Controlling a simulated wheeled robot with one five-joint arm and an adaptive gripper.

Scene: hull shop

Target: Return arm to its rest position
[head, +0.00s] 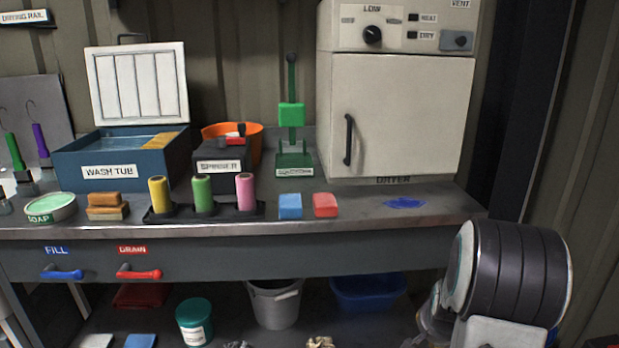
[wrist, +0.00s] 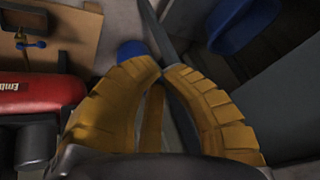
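My gripper (wrist: 160,70) shows in the wrist view with two yellow ribbed fingers. Their tips come together at the upper middle, and I see nothing held between them. A brown-yellow strip shows in the gap between the fingers; I cannot tell what it is. My arm (head: 515,270) shows at the lower right of the head view as a thick dark ribbed cylinder, in front of the bench's right end. My gripper's fingers are not seen in the head view.
The bench (head: 350,215) bears a wash tub (head: 75,160), spools, sponges and a dryer (head: 400,120). Under it stand a grey bucket (head: 275,308) and blue basin (head: 368,295). The wrist view shows a red cylinder (wrist: 40,97) left and a blue container (wrist: 240,25) at upper right.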

